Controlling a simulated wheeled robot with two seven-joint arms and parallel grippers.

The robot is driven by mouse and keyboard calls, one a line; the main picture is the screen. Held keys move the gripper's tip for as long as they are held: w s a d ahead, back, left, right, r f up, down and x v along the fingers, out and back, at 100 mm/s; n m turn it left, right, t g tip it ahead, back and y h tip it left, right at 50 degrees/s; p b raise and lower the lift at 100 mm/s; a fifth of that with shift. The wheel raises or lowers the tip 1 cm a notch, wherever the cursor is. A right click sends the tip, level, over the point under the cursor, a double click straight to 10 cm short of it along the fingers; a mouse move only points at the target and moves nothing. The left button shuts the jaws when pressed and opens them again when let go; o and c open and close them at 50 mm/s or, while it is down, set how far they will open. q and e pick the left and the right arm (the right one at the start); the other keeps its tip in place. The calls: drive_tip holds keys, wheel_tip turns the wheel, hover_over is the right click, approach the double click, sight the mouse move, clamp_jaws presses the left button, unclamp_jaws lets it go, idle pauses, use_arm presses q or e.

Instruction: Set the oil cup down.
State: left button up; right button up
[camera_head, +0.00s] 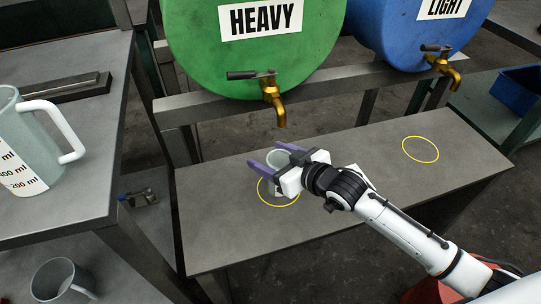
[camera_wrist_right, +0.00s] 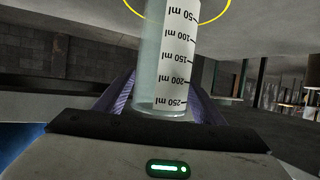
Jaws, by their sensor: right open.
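The oil cup (camera_head: 276,161) is a small clear cup with a white ml scale. In the head view it is upright at the left yellow ring (camera_head: 278,206) on the grey bench, below the green HEAVY drum's tap. My right gripper (camera_head: 268,156) is around it, with a purple finger on each side. In the wrist view the cup (camera_wrist_right: 173,60) appears upside down between the open fingers, with part of the ring (camera_wrist_right: 222,14) beyond its base. The gripper hides part of the cup, so I cannot tell whether the fingers touch it. My left gripper is out of view.
The green drum (camera_head: 190,45) has a brass tap (camera_head: 273,95); the blue LIGHT drum (camera_head: 400,45) stands right of it. Another yellow ring (camera_head: 421,150) lies empty. A large jug (camera_head: 25,140) stands on the left table, and a cup (camera_head: 55,280) sits lower left.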

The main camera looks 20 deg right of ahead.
drive_tip(key=shift+r, duration=0.2)
use_arm(q)
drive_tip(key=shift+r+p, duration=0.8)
drive_tip(key=shift+p, duration=0.35)
use_arm(e)
drive_tip(key=v, duration=1.2)
drive_tip(key=shift+s+f, duration=0.1)
drive_tip(key=shift+f, duration=0.05)
